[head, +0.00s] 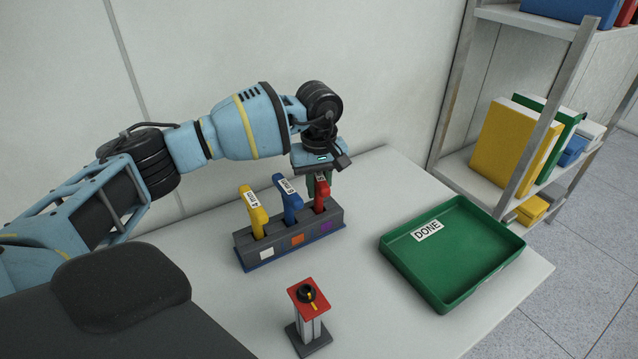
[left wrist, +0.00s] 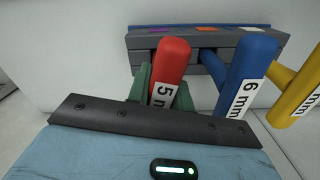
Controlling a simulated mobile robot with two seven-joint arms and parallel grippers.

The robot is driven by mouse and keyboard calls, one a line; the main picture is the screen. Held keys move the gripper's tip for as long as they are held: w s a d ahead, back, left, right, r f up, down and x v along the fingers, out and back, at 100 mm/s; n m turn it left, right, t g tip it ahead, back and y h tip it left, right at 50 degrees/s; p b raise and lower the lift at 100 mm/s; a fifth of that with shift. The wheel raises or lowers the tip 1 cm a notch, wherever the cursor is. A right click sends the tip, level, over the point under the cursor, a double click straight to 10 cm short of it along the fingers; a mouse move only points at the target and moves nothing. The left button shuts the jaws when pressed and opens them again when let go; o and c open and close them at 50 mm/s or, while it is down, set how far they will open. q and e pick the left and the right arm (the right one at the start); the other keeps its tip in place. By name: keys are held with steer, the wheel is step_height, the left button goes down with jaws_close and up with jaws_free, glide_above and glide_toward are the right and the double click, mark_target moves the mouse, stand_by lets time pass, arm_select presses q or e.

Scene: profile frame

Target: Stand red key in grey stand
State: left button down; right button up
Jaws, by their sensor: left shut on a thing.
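The red key (head: 321,199), marked 5 mm, is upright at the right end of the grey stand (head: 248,256), above its purple square. My left gripper (head: 318,184) is shut on the red key's handle from behind. In the left wrist view the red key (left wrist: 171,62) sits between the green fingers of my left gripper (left wrist: 163,92). Its lower end is hidden there, so I cannot tell how deep it sits in the slot. A blue key (head: 289,200), marked 6 mm, and a yellow key (head: 256,214) stand in the other slots. My right gripper is out of view.
A green tray (head: 447,303) labelled DONE lies to the right of the stand. A red-topped post with a black knob (head: 307,294) stands in front. A shelf with binders (head: 507,140) is at the right. The table between stand and tray is clear.

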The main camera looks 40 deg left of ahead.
arm_select(q)
steer(key=c, duration=1.2)
jaws_free()
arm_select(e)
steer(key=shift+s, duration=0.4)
arm_select(q)
steer(key=shift+o, duration=0.2)
steer(key=shift+r, duration=0.1)
step_height(320, 180, up, 7)
steer(key=shift+r, duration=0.35)
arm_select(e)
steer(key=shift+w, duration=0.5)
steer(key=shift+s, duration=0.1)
